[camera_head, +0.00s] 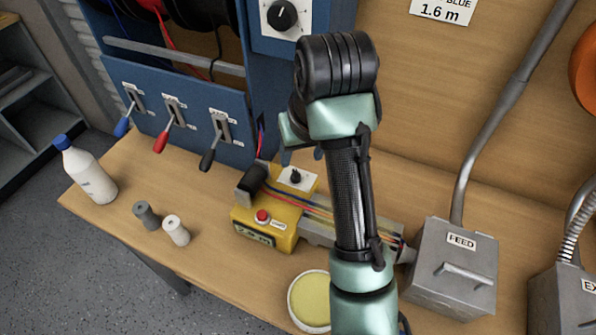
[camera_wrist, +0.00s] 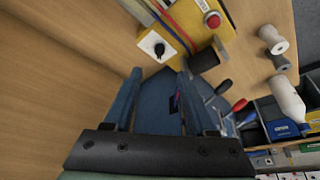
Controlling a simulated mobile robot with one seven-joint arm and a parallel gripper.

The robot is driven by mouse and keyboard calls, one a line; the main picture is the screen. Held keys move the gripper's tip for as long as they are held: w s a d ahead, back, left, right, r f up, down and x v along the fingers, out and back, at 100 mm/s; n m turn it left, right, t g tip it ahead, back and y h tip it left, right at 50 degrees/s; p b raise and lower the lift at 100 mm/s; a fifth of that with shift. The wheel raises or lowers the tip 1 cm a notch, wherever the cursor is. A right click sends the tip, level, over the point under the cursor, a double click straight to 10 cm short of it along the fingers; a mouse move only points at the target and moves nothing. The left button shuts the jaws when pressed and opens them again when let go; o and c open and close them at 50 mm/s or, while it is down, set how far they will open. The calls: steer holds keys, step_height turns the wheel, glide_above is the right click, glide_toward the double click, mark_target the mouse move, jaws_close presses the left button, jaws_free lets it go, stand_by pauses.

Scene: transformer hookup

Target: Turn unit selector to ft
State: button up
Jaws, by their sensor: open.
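The yellow measuring unit (camera_head: 281,233) sits on the wooden bench, with a red button and a small display reading in m. On its top is a white plate with a small black knob (camera_head: 296,177), apparently the unit selector; its markings are too small to read. The knob also shows in the wrist view (camera_wrist: 158,48), just beyond my fingertips. My gripper (camera_head: 301,156) is above and close to the knob, open and empty. In the wrist view its two blue fingers (camera_wrist: 160,74) are apart, with the knob roughly in line with the gap.
A blue cabinet (camera_head: 185,120) with several coloured levers and a larger black dial (camera_head: 282,15) stands behind. Coloured wires (camera_head: 312,208) run across the yellow unit. A grey FEED box (camera_head: 455,270) is at right. Spools (camera_head: 176,231), a bottle (camera_head: 88,172) and a round dish (camera_head: 311,300) stand around.

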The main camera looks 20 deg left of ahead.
mark_target(296, 173)
steer(key=b+x, duration=0.1)
steer(key=x, duration=0.9)
steer(key=shift+w+f+b, duration=0.15)
steer(key=shift+f+b, duration=0.1)
steer(key=shift+b, duration=0.05)
jaws_close()
